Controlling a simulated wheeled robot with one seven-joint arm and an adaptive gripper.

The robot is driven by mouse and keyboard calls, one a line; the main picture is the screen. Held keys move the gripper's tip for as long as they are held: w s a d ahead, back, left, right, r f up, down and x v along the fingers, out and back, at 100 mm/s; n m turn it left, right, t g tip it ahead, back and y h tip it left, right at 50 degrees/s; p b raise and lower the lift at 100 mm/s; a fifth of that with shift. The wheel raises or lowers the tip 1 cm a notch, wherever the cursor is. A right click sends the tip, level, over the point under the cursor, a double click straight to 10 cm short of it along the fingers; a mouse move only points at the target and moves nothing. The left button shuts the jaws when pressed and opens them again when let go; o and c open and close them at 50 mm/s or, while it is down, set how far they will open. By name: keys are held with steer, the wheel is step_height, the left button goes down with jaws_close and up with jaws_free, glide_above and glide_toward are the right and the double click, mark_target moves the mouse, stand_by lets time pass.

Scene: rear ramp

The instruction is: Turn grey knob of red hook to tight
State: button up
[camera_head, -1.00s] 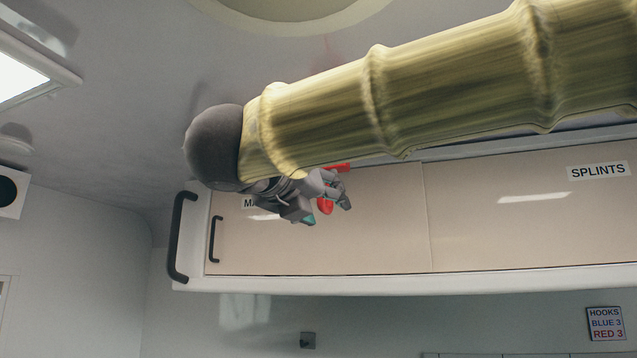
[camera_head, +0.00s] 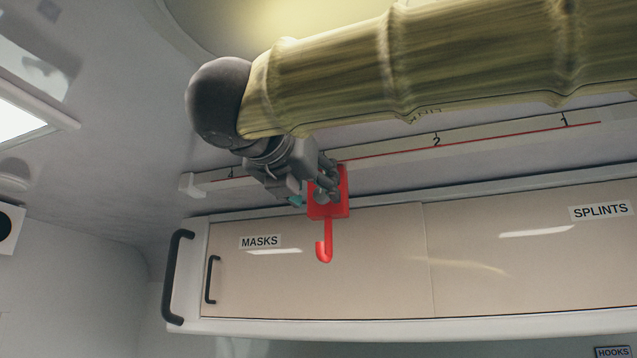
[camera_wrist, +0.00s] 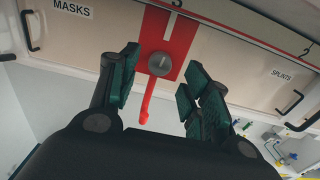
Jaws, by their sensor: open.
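The red hook (camera_head: 329,228) hangs from the rail above the cabinet, its square plate on top and its J-shaped end below. It also shows in the wrist view (camera_wrist: 148,100). Its round grey knob (camera_wrist: 160,64) sits on the plate, with a fine mark across its face. My gripper (camera_wrist: 163,68) is open, with dark green pads on either side of the knob in the picture. I see gaps between the pads and the knob; the depth between them is hard to judge. In the head view my gripper (camera_head: 312,190) covers part of the plate and most of the knob.
The numbered rail (camera_head: 480,135) with a red line runs along the ceiling edge. Below it is a cabinet (camera_head: 370,260) with MASKS and SPLINTS labels and a black handle (camera_head: 178,277) at its left end. The space below the hook is clear.

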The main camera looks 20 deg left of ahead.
mark_target(323, 196)
steer(key=shift+w+p, duration=0.35)
steer(key=shift+w, duration=1)
steer(key=c, duration=1.1)
